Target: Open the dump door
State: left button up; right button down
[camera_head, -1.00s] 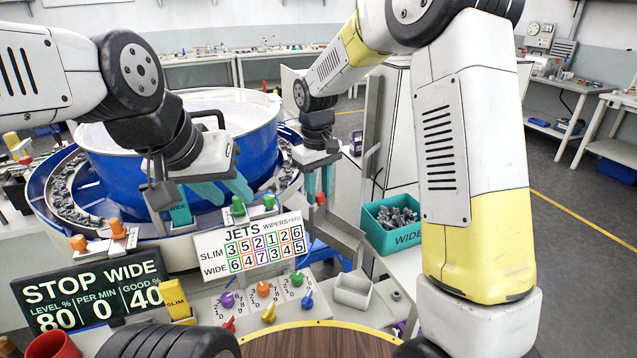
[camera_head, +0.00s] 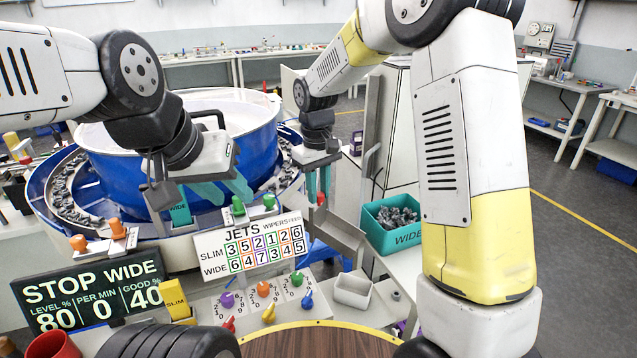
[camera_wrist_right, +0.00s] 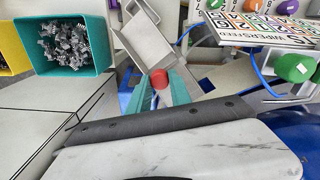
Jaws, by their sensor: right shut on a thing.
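A red knob (camera_head: 320,198) sits at the right side of the blue bowl, above a grey metal chute (camera_head: 335,235). My right gripper (camera_head: 319,182) has its teal fingers on either side of this knob and is shut on it. The right wrist view also shows the red knob (camera_wrist_right: 159,78) between the fingertips, with the chute (camera_wrist_right: 150,45) beyond. The dump door panel itself cannot be made out clearly. My left gripper (camera_head: 224,190) is open and empty, in front of the blue bowl (camera_head: 250,150) and above the jets sign.
A jets sign (camera_head: 240,246) stands below my left gripper. A teal bin of grey parts (camera_head: 378,236) stands right of the chute. An empty white tray (camera_head: 352,290) and a panel of coloured knobs (camera_head: 263,290) are in front. A stop-wide display (camera_head: 88,290) is at left.

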dwell(0.6)
jog(key=shift+r, duration=2.45)
jog(key=c, duration=1.5)
grip_release()
jog(key=shift+o, duration=0.2)
notch_tip(320, 180, up, 8)
